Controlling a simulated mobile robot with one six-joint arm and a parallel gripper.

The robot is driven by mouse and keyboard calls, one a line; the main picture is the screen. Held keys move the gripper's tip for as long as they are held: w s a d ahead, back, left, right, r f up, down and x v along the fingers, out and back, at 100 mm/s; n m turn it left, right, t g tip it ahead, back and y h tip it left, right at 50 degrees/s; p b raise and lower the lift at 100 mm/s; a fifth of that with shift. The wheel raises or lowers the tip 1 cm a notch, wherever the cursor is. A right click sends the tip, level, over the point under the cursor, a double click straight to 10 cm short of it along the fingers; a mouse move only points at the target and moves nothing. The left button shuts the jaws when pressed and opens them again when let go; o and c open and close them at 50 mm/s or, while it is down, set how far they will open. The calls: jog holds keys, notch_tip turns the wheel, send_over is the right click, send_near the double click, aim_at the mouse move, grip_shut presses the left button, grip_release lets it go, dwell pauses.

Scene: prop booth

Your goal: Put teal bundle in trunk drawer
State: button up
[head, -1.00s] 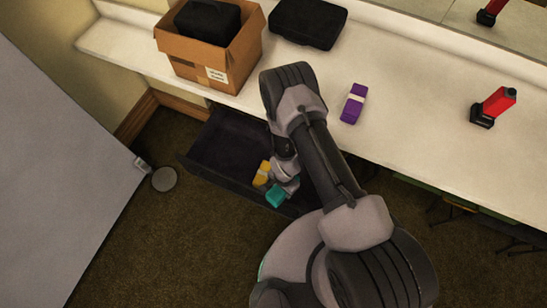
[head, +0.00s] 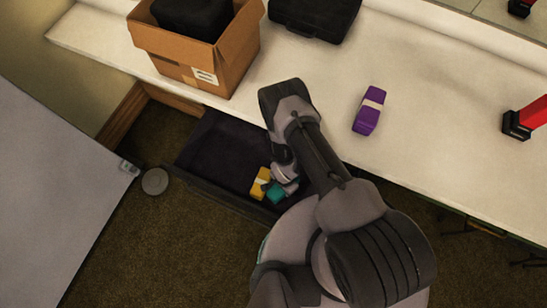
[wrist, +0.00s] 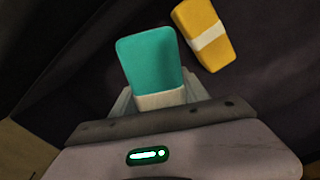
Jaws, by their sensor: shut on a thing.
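The teal bundle (head: 276,193) has a white band and is in my gripper (head: 286,183), at the open drawer's right end in the head view. In the wrist view the teal bundle (wrist: 150,62) points away from my gripper (wrist: 158,100), whose fingers are shut on it around the white band. The dark trunk drawer (head: 222,150) is pulled out below the counter. A yellow bundle (head: 260,183) with a white band lies in the drawer, just left of the teal one; it also shows in the wrist view (wrist: 204,27). I cannot tell whether the teal bundle touches the drawer floor.
A purple bundle (head: 368,112) lies on the white counter (head: 430,130). A cardboard box (head: 235,62) holding a black item and a black case (head: 315,15) stand at the back. A red-and-black object (head: 520,125) is at right. The drawer's left part is empty.

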notch_tip(320, 180, down, 11)
jog(key=b, duration=0.5)
jog(key=shift+r, duration=0.15)
jog(key=o, duration=1.6)
notch_tip(320, 180, up, 12)
jog(key=p, duration=0.5)
jog(key=shift+p, duration=0.35)
